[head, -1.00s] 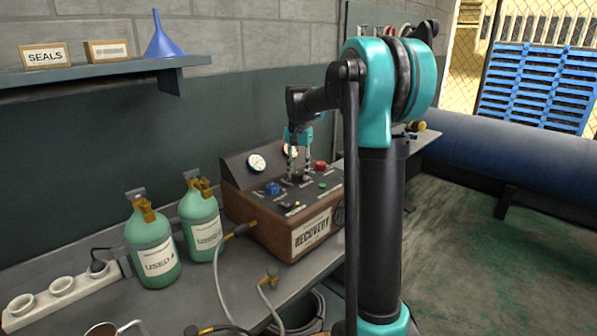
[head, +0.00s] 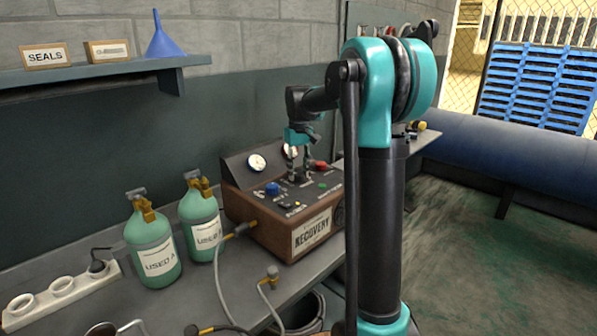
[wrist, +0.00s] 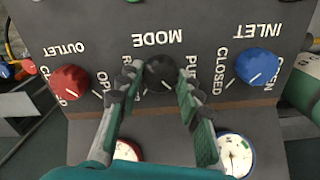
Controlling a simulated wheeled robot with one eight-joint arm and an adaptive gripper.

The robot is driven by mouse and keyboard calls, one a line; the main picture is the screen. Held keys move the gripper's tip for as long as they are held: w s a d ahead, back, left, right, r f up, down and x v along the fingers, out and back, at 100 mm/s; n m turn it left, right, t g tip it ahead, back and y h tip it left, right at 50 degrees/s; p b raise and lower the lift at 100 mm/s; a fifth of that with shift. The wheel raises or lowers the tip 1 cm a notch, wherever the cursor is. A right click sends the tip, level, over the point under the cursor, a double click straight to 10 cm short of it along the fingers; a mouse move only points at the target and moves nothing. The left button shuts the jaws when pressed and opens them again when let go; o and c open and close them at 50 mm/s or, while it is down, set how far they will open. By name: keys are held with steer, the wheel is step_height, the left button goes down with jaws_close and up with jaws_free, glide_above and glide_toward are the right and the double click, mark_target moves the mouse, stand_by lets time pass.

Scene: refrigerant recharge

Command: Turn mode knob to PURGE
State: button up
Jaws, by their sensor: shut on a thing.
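The recovery machine (head: 262,215) stands on the bench with a dark sloping panel on top. In the wrist view, where the labels appear upside down, the black mode knob (wrist: 160,71) sits below the word MODE. My gripper (wrist: 160,80) has one finger on each side of this knob and is shut on it. In the head view my gripper (head: 299,172) points down onto the panel and hides the knob. The PURGE label is partly covered by the right finger in the wrist view, and the other mode label by the left. The knob's pointer is hard to read.
A red outlet knob (wrist: 70,82) and a blue inlet knob (wrist: 257,66) flank the mode knob. Two gauges lie behind it. Green cylinders (head: 153,255) stand left of the machine, with hoses in front. A shelf (head: 100,72) is on the wall.

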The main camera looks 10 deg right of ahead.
mark_target(299, 173)
steer(key=shift+n, duration=0.6)
steer(key=o, duration=1.2)
steer(key=shift+c, duration=0.2)
steer(key=shift+r, duration=0.1)
step_height(299, 173, up, 12)
